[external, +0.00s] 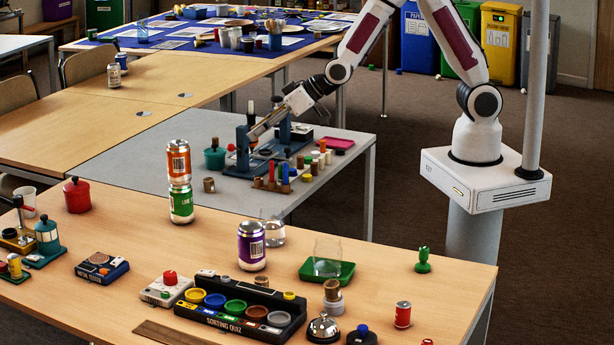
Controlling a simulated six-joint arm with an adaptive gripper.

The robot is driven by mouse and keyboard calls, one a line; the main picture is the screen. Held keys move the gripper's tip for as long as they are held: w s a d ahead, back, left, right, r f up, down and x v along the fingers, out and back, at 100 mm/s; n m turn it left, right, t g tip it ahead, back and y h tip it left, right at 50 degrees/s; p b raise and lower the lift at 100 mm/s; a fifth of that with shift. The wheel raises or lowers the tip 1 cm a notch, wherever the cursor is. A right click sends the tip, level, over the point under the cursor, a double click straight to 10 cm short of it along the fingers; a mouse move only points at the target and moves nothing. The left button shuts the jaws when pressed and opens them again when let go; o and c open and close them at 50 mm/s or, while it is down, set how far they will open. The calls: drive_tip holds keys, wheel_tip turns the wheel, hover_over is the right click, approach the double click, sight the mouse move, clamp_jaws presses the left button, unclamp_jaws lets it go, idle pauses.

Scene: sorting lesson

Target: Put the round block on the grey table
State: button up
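The grey table (112,172) stands in the middle, between the wooden tables. My gripper (252,140) reaches down from the right to a blue stand (243,160) on the grey table. The view is too small to show whether its fingers are open or shut, or whether they hold anything. Several small coloured cylinders (308,177) stand around the stand's right front. A brown cylinder (209,184) stands apart near the table's front left. I cannot tell which piece is the round block.
A green pot (214,158) stands left of the blue stand, and a pink tray (333,143) lies at the right. The left part of the grey table is clear. The front wooden table holds stacked cans (180,180) and a sorting quiz board (240,307).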

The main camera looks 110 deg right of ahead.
drive_tip(key=s+a+r+n+g+y, duration=0.2)
drive_tip(key=s+a+r+n+y, duration=0.1)
drive_tip(key=s+a+r, duration=1)
drive_tip(key=s+a+n+g, duration=0.1)
drive_tip(key=s+a, duration=0.1)
drive_tip(key=s, duration=0.9)
drive_tip(key=s+a+r+n+g, duration=0.1)
drive_tip(key=s+a, duration=0.1)
drive_tip(key=s, duration=1)
drive_tip(key=shift+y, duration=0.4)
